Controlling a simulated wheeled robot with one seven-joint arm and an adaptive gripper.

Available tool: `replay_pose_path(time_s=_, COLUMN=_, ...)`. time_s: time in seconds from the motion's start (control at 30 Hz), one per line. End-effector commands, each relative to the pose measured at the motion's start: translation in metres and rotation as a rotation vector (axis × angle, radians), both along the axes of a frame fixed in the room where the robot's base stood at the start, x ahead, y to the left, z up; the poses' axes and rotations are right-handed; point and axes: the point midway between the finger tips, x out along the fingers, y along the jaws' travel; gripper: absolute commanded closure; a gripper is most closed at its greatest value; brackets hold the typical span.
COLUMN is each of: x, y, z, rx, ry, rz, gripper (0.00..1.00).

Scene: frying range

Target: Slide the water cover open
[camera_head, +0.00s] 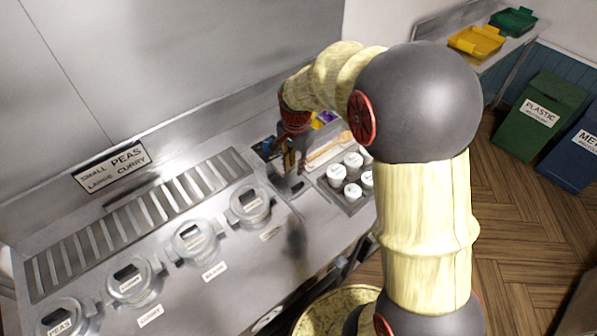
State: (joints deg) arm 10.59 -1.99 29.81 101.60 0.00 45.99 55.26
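My gripper (290,164) is at the end of the arm, pointing down over the back right part of the steel counter (255,280). Its fingers are small and dark here, and I cannot tell whether they are open or shut. A small metal plate with a dark slot (297,186) lies just below the fingers and may be the water cover. I see no readable water label on it. A dark recess (266,148) shows just left of the gripper. Whether the fingers touch the plate cannot be told.
Several round lidded wells, one of them nearest the gripper (249,203), run along the counter before a slatted grate (150,218). A tray with white-lidded pots (352,187) stands right of the gripper. Green (541,113) and blue (577,150) bins stand at the far right.

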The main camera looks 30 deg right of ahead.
Motion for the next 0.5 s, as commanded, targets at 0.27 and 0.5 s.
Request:
replay_pose_path(time_s=0.27, x=0.019, y=-0.022, z=-0.044, rx=0.023, ry=0.073, rz=-0.213, gripper=0.80)
replay_pose_path(time_s=0.5, x=0.019, y=-0.023, z=-0.072, rx=0.024, ry=0.081, rz=-0.232, gripper=0.80)
